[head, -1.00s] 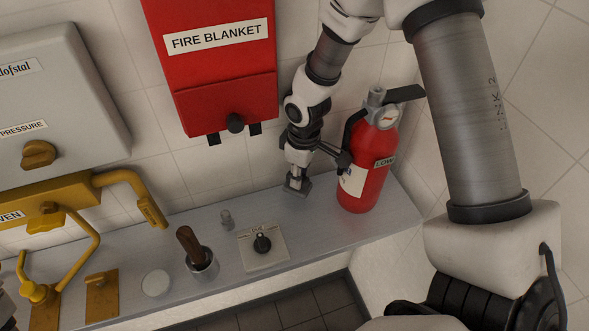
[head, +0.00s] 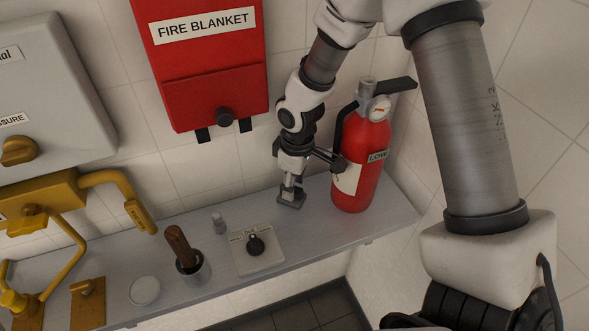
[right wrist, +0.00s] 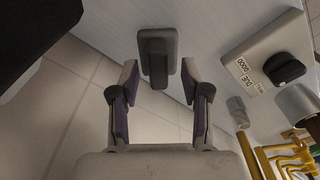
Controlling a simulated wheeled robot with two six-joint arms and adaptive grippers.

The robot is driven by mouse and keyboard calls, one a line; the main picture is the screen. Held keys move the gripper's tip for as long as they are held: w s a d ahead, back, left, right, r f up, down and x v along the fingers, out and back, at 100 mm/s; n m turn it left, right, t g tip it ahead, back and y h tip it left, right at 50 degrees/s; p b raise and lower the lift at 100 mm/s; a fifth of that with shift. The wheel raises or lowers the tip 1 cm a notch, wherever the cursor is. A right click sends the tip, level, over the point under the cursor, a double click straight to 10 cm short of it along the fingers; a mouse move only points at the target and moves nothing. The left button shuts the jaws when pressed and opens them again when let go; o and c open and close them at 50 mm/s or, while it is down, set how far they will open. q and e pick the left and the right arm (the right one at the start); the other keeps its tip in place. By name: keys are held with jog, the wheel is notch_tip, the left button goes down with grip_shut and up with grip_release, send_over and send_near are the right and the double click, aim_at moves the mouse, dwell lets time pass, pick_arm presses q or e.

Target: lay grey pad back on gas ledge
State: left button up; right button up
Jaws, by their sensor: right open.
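The grey pad (head: 291,200), a small dark plate with a raised grip, is at the gas ledge (head: 330,223), left of the fire extinguisher. In the right wrist view the pad (right wrist: 172,57) appears flat against the pale ledge surface (right wrist: 215,25). My right gripper (head: 288,182) is just above the pad. In the right wrist view its two fingers (right wrist: 159,72) are open, one to each side of the pad's grip, with gaps between. My left gripper is not in view.
The red extinguisher (head: 364,160) stands close to the right of my gripper. A dial plate (head: 270,258), a small glass jar (head: 218,223) and a cup with a wooden-handled tool (head: 192,270) stand to the left. The fire blanket box (head: 205,95) hangs above.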

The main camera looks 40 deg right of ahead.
aim_at(296, 190)
notch_tip(296, 190, up, 11)
jog(key=b, duration=0.1)
jog(key=shift+s+d+f, duration=0.15)
jog(key=shift+s+d, duration=0.05)
jog(key=shift+s, duration=0.1)
